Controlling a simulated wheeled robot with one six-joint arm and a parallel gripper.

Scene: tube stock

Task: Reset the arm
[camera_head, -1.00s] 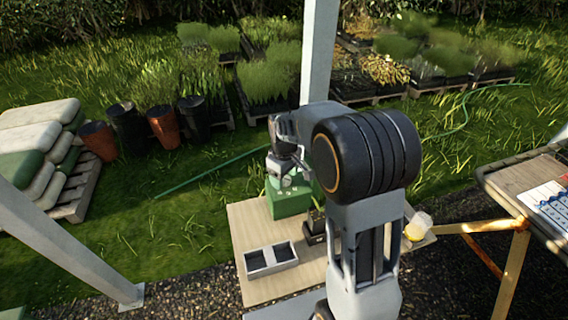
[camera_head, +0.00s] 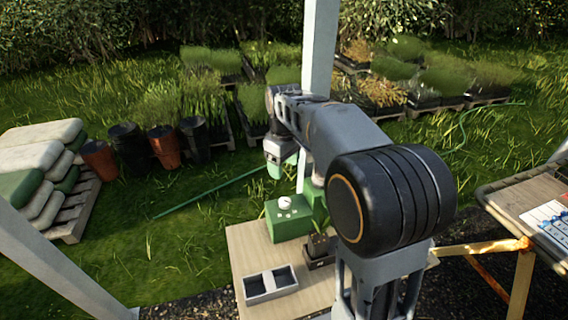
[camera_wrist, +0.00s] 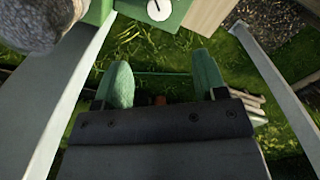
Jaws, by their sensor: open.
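My gripper (camera_head: 282,166) is in the head view at the end of my raised arm, above and behind the green box on the table. In the wrist view my gripper (camera_wrist: 164,84) shows two green fingertips spread apart with nothing between them. Grass shows through the gap. The green box (camera_head: 284,228) with a round white piece on its top stands on the wooden table (camera_head: 250,240). The green box's corner also shows at the top of the wrist view (camera_wrist: 178,18), clear of the fingers.
A grey two-compartment tray (camera_head: 270,284) and a dark pot with a plant (camera_head: 320,248) are on the table. A pale post (camera_head: 320,50) stands close behind my arm. Another table (camera_head: 530,205) is at the right. Stacked sacks (camera_head: 40,165) and several pots (camera_head: 163,146) are left on the grass.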

